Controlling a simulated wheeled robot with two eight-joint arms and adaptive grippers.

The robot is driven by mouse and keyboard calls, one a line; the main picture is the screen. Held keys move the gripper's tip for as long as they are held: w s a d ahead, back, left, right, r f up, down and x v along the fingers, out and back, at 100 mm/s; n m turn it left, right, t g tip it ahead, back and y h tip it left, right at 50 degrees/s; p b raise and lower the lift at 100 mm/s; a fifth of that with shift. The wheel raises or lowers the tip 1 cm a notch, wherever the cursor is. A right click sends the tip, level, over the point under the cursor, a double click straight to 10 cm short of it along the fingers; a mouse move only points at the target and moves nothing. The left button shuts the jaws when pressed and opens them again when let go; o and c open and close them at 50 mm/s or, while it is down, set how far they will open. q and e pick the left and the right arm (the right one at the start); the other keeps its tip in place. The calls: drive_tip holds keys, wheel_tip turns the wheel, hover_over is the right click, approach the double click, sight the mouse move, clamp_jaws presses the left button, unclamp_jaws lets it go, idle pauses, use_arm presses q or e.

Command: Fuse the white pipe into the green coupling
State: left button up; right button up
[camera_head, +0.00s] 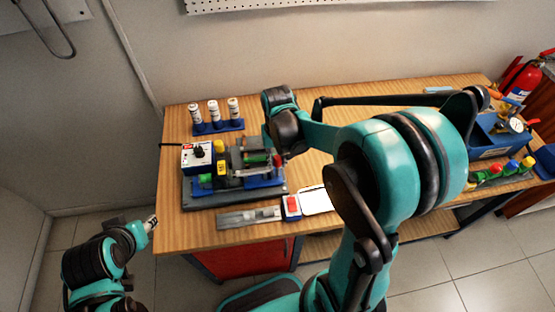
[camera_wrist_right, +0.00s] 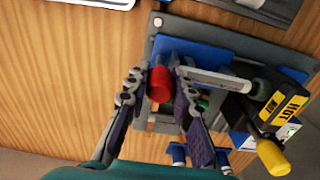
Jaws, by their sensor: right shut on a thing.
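The fusing machine (camera_head: 236,190) sits on the left part of the bench. My right gripper (camera_wrist_right: 160,90) is over its right side, its two fingers shut on a red knob (camera_wrist_right: 160,84). The gripper also shows from above in the head view, partly hidden by its wrist. A pale bar (camera_wrist_right: 212,80) lies beside the knob; I cannot tell whether it is the white pipe. A small green part (camera_wrist_right: 203,103) shows below the bar, mostly hidden; it may be the coupling. My left gripper (camera_head: 151,222) is off the bench's left front edge, apart from everything; its opening is unclear.
A black heater block marked HOT (camera_wrist_right: 283,107) is close to my right gripper. A blue rack with white bottles (camera_head: 215,112) stands behind the machine. A red-buttoned box (camera_head: 292,205) is in front. My right arm covers the middle of the bench.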

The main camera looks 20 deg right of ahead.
sight(268, 168)
drive_tip(key=shift+a, duration=0.15)
drive_tip(key=shift+w+a, duration=0.2)
drive_tip(key=shift+a, duration=0.45)
drive_tip(key=shift+w+a, duration=0.15)
drive_tip(key=shift+a, duration=0.45)
drive_tip(key=shift+o, duration=0.2)
drive_tip(key=shift+a, duration=0.1)
idle(0.7)
drive_tip(key=shift+c, duration=0.2)
idle(4.2)
